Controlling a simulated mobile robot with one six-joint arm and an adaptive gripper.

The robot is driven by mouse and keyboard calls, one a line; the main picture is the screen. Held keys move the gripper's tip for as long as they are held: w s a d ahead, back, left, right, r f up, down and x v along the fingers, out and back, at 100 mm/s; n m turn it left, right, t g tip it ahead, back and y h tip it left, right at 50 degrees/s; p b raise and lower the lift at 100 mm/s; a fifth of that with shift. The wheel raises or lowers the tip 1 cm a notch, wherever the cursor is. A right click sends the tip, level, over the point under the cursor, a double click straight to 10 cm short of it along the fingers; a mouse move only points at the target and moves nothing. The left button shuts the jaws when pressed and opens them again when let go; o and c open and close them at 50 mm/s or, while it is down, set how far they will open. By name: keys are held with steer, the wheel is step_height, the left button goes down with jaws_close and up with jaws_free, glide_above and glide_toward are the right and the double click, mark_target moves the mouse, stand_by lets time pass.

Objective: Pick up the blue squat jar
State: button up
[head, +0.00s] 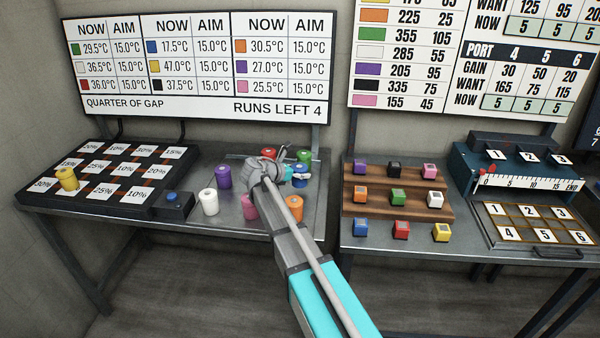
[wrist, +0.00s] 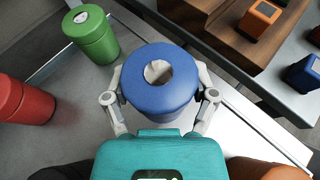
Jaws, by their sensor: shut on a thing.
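The blue squat jar (wrist: 160,85) has a wide round lid with a pale patch on top. In the wrist view my gripper (wrist: 160,98) has one finger on each side of it and is shut on it. In the head view the blue jar (head: 299,181) shows in part beside my gripper (head: 284,172), at the right part of the left table. I cannot tell whether the jar still touches the tray.
Close by stand a green jar (wrist: 91,34), a red jar (wrist: 25,100) and an orange jar (wrist: 268,170). Purple (head: 223,176) and white (head: 209,202) jars stand to the left. Small cubes sit on a wooden stepped rack (head: 372,191) on the right table.

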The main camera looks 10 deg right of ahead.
steer(key=s+a+r+p, duration=0.4)
steer(key=s+r+p, duration=0.5)
steer(key=s, duration=0.4)
steer(key=shift+a+r, duration=0.2)
steer(key=shift+r, duration=0.3)
steer(key=shift+s, duration=0.15)
stand_by(0.3)
